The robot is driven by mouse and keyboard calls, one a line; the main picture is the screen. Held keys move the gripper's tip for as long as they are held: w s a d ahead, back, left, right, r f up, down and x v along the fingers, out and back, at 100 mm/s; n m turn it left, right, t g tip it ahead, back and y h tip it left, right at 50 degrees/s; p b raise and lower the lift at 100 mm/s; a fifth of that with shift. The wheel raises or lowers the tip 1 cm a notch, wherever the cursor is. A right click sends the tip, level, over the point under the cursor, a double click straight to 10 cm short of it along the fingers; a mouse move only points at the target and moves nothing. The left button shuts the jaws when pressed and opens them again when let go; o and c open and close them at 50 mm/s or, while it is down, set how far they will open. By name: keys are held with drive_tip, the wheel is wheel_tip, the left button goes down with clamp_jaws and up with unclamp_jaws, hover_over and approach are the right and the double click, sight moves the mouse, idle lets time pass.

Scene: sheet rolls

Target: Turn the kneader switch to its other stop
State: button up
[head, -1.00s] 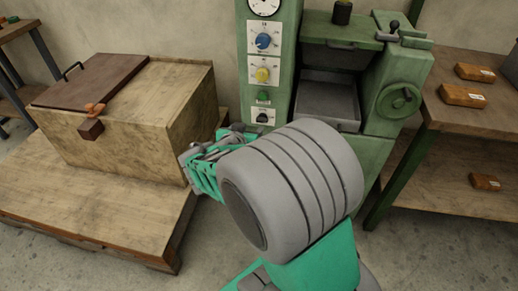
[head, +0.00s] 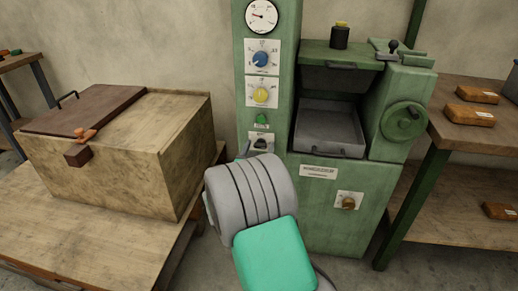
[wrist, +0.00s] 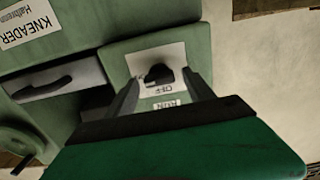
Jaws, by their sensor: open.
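The kneader switch is a small black knob (wrist: 158,74) on a white plate marked OFF and RUN in the wrist view. It also shows as the lowest dial on the green control column in the head view (head: 261,143). My gripper (wrist: 161,78) is open, with one finger to each side of the knob in the wrist view. I cannot tell whether the fingers touch it. Which mark the knob points to is not clear. In the head view my own wrist hides most of my gripper, just below the switch plate.
Above the switch are a green button (head: 262,118), a yellow knob (head: 261,95), a blue knob (head: 261,59) and a gauge (head: 262,15). The kneader's tray (head: 328,128) and handwheel (head: 403,121) are to the right. A wooden chest (head: 115,160) stands at left.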

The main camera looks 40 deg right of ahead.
drive_tip(key=shift+c, duration=0.5)
clamp_jaws()
